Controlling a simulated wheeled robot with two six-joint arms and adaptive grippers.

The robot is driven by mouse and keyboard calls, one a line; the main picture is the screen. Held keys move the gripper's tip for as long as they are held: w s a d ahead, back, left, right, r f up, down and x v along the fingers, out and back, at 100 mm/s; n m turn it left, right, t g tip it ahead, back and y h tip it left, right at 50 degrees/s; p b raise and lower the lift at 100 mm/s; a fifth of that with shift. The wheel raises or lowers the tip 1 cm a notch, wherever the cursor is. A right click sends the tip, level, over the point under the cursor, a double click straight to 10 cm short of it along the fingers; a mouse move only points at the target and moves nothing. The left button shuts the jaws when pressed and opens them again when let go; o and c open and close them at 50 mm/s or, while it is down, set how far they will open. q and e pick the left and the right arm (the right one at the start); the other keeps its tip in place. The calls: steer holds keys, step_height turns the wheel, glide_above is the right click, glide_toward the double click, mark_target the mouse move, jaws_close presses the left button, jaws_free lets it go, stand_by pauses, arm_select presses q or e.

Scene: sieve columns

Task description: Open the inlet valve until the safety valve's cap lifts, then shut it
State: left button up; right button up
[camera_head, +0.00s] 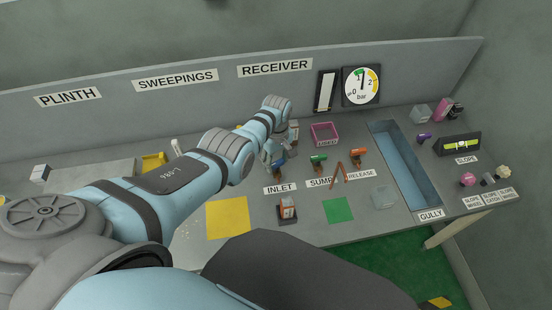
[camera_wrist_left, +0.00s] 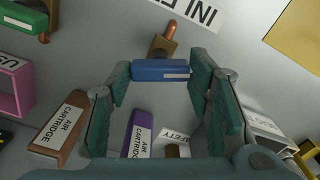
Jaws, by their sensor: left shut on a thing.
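The inlet valve's blue handle (camera_wrist_left: 160,70) sits on a brass stem above the INLET label, which also shows in the head view (camera_head: 280,188). My left gripper (camera_wrist_left: 162,76) is shut on this handle, its green-padded fingers at both ends. In the head view my left gripper (camera_head: 272,156) is at the valve, and the arm hides part of it. A SAFETY label (camera_wrist_left: 175,136) shows between the fingers in the wrist view, with a small brass part below it. I cannot tell whether the safety valve's cap is lifted. The pressure gauge (camera_head: 361,87) has its needle pointing about straight up. My right gripper is out of view.
A green sump handle (camera_head: 318,159) and an orange release handle (camera_head: 359,153) stand right of the inlet. Brown (camera_wrist_left: 60,132) and purple (camera_wrist_left: 138,135) air cartridges are near the gripper. A pink-rimmed tray (camera_head: 324,132) lies behind, and the blue gully (camera_head: 404,165) is further right.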

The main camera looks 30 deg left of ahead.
mark_target(277, 163)
arm_select(q)
steer(key=m, duration=0.4)
steer(key=shift+m, duration=0.4)
stand_by(0.4)
steer(key=o, duration=1.1)
steer(key=shift+o, duration=0.2)
step_height(277, 163, up, 12)
steer(key=shift+r, duration=0.1)
